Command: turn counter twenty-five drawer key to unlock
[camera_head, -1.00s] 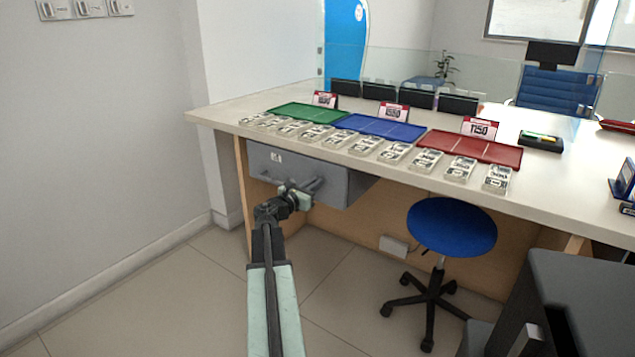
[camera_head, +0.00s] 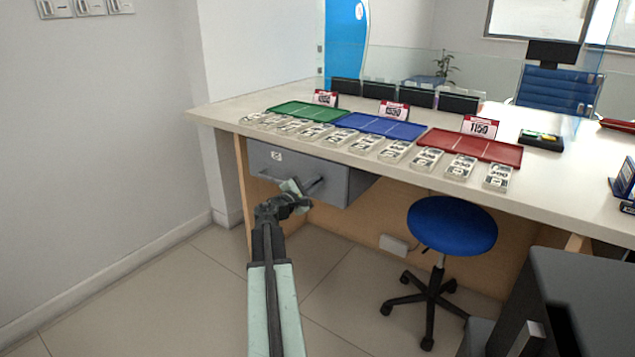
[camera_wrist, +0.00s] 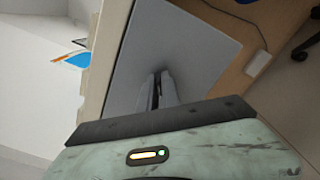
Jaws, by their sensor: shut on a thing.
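The grey drawer (camera_head: 268,168) hangs under the left end of the counter, and its front is closed. It also fills the middle of the wrist view as a grey panel (camera_wrist: 190,45). My gripper (camera_head: 298,188) is at the drawer front, towards its right side. In the wrist view, the two fingers (camera_wrist: 160,88) are close together with their tips at the panel. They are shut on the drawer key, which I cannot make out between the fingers. The lock is hidden behind them too.
The counter (camera_head: 225,112) carries green, blue and red trays (camera_head: 470,145) and several bundles of notes along its front edge. A blue stool (camera_head: 452,224) stands to the right of my arm. A dark cabinet (camera_head: 585,285) is at the lower right. The floor on the left is clear.

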